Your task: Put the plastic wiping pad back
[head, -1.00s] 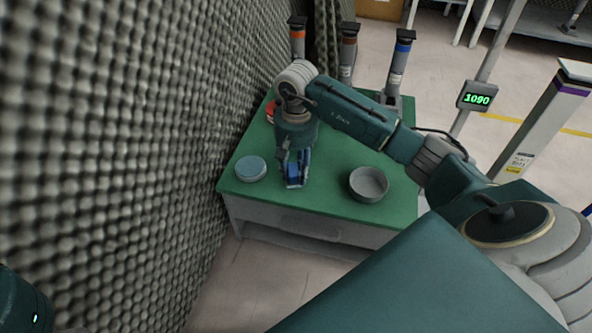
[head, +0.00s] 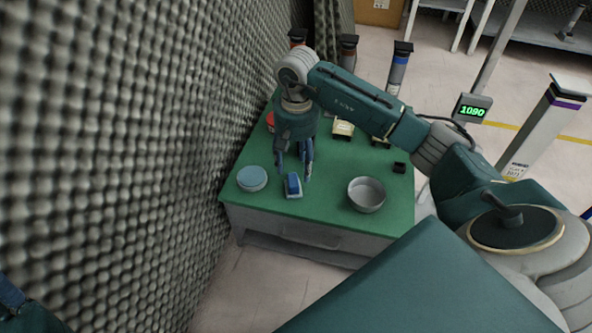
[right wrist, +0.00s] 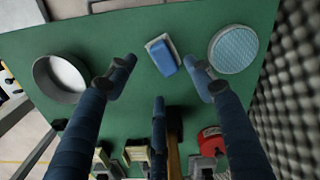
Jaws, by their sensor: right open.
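The wiping pad (head: 293,186), a blue block on a pale base, lies on the green table near its front edge. It also shows in the right wrist view (right wrist: 163,55). My right gripper (head: 294,172) is open above and just behind the pad, with nothing in its fingers. In the right wrist view my fingers (right wrist: 160,72) are spread, and the pad lies past their tips. A round light-blue textured disc with a pale rim (head: 252,178) sits left of the pad. My left gripper is not in view; only a bit of my left arm shows at the lower left.
A grey round bowl (head: 367,196) stands right of the pad. A red item (right wrist: 211,139), a wooden-handled tool (right wrist: 173,150) and pale blocks (head: 343,129) sit farther back. A small black item (head: 399,167) lies at the right. Bumpy foam wall (head: 130,150) borders the left side.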

